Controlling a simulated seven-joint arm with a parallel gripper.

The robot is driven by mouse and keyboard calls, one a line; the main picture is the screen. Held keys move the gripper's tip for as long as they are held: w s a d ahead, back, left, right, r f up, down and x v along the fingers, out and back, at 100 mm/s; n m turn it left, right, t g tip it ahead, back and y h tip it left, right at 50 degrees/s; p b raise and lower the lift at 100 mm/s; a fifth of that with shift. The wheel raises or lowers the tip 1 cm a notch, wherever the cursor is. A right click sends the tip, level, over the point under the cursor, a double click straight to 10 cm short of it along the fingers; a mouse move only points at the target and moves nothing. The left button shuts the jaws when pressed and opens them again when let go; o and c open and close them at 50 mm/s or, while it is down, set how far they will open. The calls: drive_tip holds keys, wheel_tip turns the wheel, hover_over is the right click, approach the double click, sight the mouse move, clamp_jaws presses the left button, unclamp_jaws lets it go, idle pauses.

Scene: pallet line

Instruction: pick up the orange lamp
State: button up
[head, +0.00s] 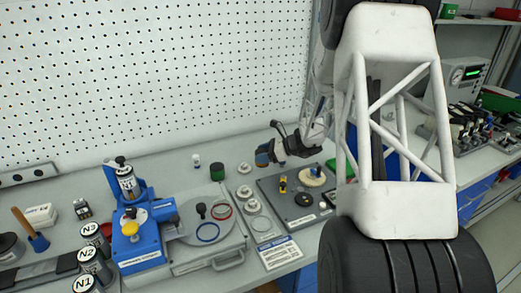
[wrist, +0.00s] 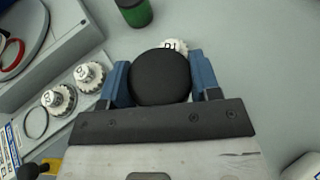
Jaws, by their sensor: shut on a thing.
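My gripper (head: 265,157) is above the bench in the head view, in front of the pegboard. In the wrist view its blue fingers (wrist: 161,82) are shut on a round thing with a flat black end, which I take to be the orange lamp (wrist: 160,77). In the head view only a small orange patch of the lamp (head: 262,164) shows at the fingers. The rest of it is hidden by the fingers and the black end.
A green-black cylinder (head: 217,172) and white toothed knobs (head: 244,193) stand below and left of the gripper. A dark plate (head: 268,192) carries a yellow piece and a tan disc. A blue machine (head: 139,243) stands at left. Bare bench lies between the pegboard and these things.

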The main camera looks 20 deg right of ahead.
drive_tip(key=shift+s+a+r, duration=0.1)
drive_tip(key=shift+s+a, duration=0.1)
drive_tip(key=shift+s, duration=0.55)
drive_tip(key=shift+s+a, duration=0.2)
drive_tip(key=shift+s, duration=0.55)
